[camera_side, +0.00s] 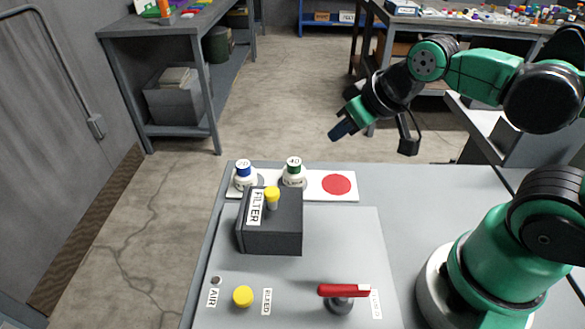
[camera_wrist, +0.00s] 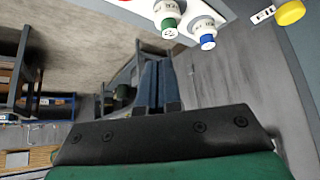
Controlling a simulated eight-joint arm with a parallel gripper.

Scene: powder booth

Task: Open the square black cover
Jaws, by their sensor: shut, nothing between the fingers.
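The square black cover (camera_side: 275,233) sits on the grey panel and looks closed. It has a yellow knob (camera_side: 272,194) on top and a white FILTER label (camera_side: 256,207) at its left edge. In the wrist view, the yellow knob (camera_wrist: 291,12) and part of the label show at the top right corner. My gripper (camera_side: 340,131) is shut and empty, up in the air beyond the bench's far edge, well away from the cover. Its two blue fingers (camera_wrist: 157,84) lie together in the wrist view.
Behind the cover, a white board (camera_side: 318,188) bears a blue-capped bottle (camera_side: 243,173), a green-capped bottle (camera_side: 293,171) and a red disc (camera_side: 336,184). In front are a yellow button (camera_side: 243,296) and a red-handled lever (camera_side: 342,291). The bench (camera_side: 440,195) right of the panel is clear.

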